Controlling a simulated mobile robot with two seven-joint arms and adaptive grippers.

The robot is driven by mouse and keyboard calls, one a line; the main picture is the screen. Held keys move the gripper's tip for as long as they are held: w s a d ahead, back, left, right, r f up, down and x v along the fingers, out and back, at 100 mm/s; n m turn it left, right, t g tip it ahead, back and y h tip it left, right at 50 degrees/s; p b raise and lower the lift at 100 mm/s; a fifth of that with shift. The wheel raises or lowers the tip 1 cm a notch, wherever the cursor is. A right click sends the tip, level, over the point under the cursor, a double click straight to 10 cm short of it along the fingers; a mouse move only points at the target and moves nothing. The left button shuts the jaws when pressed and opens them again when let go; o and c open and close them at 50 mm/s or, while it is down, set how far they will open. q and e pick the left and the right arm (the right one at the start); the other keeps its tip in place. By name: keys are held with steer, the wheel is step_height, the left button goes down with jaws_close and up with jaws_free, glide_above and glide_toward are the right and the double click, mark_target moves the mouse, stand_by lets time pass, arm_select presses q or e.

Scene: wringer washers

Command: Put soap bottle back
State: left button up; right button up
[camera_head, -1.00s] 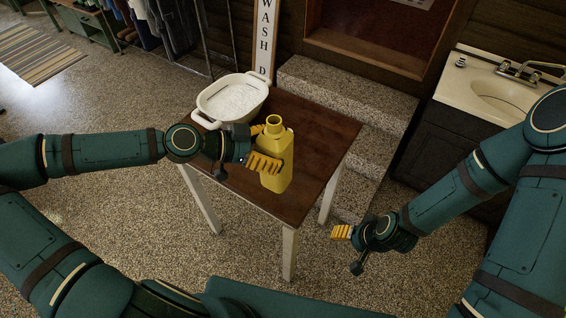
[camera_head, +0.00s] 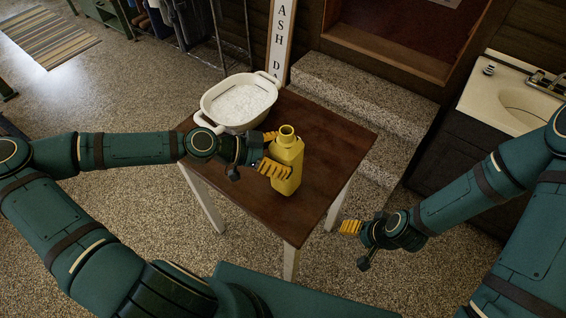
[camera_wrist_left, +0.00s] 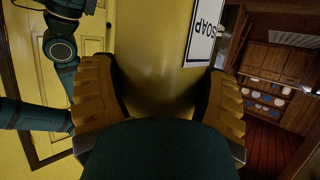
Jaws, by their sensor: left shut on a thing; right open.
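The yellow soap bottle (camera_head: 287,163) stands upright, or nearly so, at the front right part of the brown wooden table (camera_head: 245,208). I cannot tell whether its base touches the top. My left gripper (camera_head: 272,153) is shut on the bottle from its left side. In the left wrist view the yellow bottle (camera_wrist_left: 155,50) fills the middle between the two orange fingers, with a white "SOAP" label (camera_wrist_left: 204,32) at its right. My right gripper (camera_head: 350,228) is open and empty, low to the right of the table.
A white tub (camera_head: 238,103) with pale contents sits at the table's back left. Stone steps (camera_head: 350,95) rise behind the table. A sink (camera_head: 520,95) on a dark cabinet stands at the right. The table's right half is bare.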

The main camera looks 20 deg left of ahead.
arm_select(q)
step_height(320, 180, down, 3)
steer(key=shift+f, duration=0.1)
steer(key=o, duration=1.1)
steer(key=v, duration=1.2)
steer(key=shift+p, duration=0.4)
steer(key=shift+s, duration=0.1)
